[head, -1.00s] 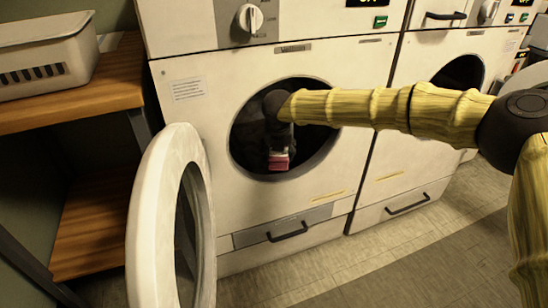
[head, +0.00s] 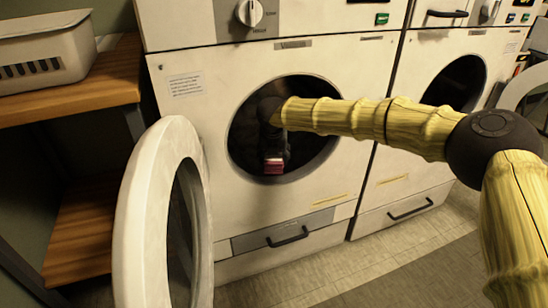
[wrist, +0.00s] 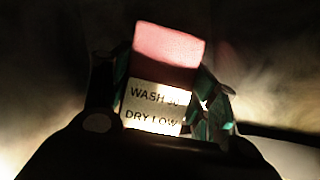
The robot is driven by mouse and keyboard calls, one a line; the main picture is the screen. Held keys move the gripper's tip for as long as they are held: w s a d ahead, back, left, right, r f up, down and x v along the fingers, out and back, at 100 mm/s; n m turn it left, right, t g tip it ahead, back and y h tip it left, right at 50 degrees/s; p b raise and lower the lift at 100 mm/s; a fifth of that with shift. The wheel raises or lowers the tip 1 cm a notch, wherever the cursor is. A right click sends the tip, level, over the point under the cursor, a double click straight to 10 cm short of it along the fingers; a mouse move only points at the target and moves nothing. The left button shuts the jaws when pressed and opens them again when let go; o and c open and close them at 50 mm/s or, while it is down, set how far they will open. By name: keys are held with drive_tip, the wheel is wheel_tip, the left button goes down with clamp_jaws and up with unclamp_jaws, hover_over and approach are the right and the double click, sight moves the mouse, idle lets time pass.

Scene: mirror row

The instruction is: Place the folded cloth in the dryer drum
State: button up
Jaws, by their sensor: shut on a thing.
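The folded cloth (head: 274,165) is pink-red with a pale band, small in the head view. In the wrist view the cloth (wrist: 168,50) shows a pale label reading "WASH" and "DRY LOW". My gripper (head: 272,150) is at the round opening of the dryer drum (head: 310,150), pointing down, shut on the cloth. In the wrist view the fingers (wrist: 162,105) press on both sides of it. The drum inside is dark, and I cannot tell how far the cloth is from its floor. The dryer door (head: 135,225) stands open at the left.
A second machine (head: 400,180) with a round dark opening stands at the right. A wooden shelf (head: 90,95) at the left bears a pale slotted basket (head: 40,50). The tiled floor (head: 330,275) in front is clear.

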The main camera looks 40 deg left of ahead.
drive_tip(key=o, duration=1)
drive_tip(key=shift+o, duration=0.2)
drive_tip(key=p+v, duration=0.2)
drive_tip(key=v, duration=0.3)
drive_tip(key=s+d+p, duration=0.3)
drive_tip(key=s+d, duration=0.4)
drive_tip(key=s, duration=0.2)
drive_tip(key=shift+d, duration=0.4)
drive_tip(key=shift+s, duration=0.1)
